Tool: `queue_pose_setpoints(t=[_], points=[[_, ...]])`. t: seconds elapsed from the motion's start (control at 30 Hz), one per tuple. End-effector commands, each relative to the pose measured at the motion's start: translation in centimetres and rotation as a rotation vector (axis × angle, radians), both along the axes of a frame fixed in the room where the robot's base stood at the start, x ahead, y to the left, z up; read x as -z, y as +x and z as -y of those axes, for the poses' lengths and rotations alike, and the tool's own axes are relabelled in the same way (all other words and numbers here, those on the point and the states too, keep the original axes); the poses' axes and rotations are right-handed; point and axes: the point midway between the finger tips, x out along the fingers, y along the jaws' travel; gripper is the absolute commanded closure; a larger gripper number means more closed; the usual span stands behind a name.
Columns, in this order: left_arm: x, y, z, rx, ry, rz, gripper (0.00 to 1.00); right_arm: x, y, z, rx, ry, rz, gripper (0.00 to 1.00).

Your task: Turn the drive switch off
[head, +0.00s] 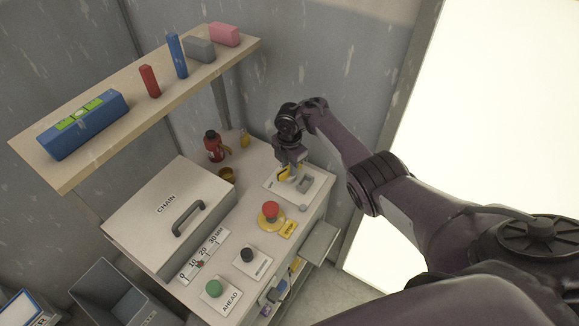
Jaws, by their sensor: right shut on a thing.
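The drive switch plate (273,184) is a pale panel at the far right corner of the bench. A yellow part (284,175), which looks like the drive switch handle, stands on it, with a grey block (305,183) beside it. My right gripper (289,170) reaches down from above and is shut on the yellow part. The fingers hide much of the handle, so I cannot tell its exact position. My left gripper is not in view.
A red mushroom button (270,210) on a yellow base, a black button (248,255) and a green button (213,288) line the bench front. The CHAIN box (145,225) stands left. A red bottle (213,146) stands behind. A shelf (130,122) overhangs.

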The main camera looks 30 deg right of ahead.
Motion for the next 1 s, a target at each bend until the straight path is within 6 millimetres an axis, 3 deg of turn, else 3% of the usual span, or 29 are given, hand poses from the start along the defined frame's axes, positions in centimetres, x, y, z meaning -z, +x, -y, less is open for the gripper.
queue_pose_setpoints(t=[0.43,1.0], points=[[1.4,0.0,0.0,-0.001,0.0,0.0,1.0,0.0,0.1,0.0,-0.26,-0.001,0.003,1.0],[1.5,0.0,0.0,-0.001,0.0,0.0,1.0,-0.1,0.1,0.0,-0.312,0.0,0.001,1.0]])
